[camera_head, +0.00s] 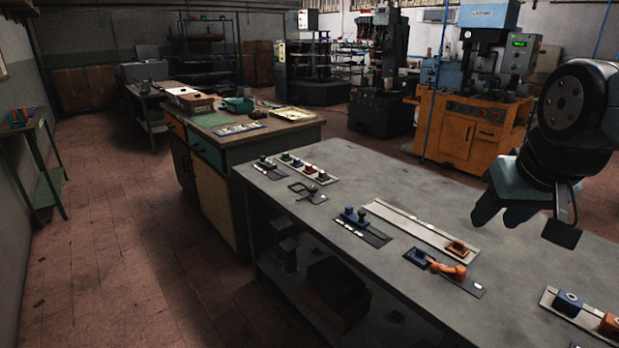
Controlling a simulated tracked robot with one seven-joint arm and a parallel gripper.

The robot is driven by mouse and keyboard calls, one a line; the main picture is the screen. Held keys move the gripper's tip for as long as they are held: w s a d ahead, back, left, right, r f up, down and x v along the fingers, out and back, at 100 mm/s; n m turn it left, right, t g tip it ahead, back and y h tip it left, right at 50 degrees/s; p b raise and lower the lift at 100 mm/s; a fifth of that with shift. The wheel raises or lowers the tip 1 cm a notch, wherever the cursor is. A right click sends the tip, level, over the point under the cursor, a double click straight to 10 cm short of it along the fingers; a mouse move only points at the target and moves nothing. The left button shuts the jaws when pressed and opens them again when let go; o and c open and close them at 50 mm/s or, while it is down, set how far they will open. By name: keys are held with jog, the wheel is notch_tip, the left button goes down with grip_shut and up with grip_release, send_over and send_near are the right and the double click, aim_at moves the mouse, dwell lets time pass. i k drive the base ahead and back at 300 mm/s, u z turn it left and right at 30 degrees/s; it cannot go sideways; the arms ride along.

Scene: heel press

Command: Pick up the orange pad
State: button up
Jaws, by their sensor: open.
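A small orange pad (457,248) lies at the near right end of a long pale strip (405,226) on the grey workbench. Another orange block (611,325) sits on a pale strip at the lower right, partly cut by the picture edge, beside a blue block (568,303). I cannot tell for sure which is the orange pad. My gripper (528,222) is open and empty. It hangs over the right part of the bench, up and right of the pad on the long strip and apart from it.
An orange-handled clamp with a blue block (418,257) is on a dark plate close to the long strip. Another dark plate holds blue pieces (352,215). A strip of several coloured knobs (297,165) lies at the far left. The bench middle (350,180) has bare room.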

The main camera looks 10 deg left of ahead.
aim_at(308, 169)
jog(key=u, duration=0.35)
jog(key=k, duration=0.15)
jog(key=z, duration=0.7)
jog(key=i, duration=0.15)
jog(key=u, duration=2.8)
jog(key=i, duration=2.2)
jog(key=z, duration=2.65)
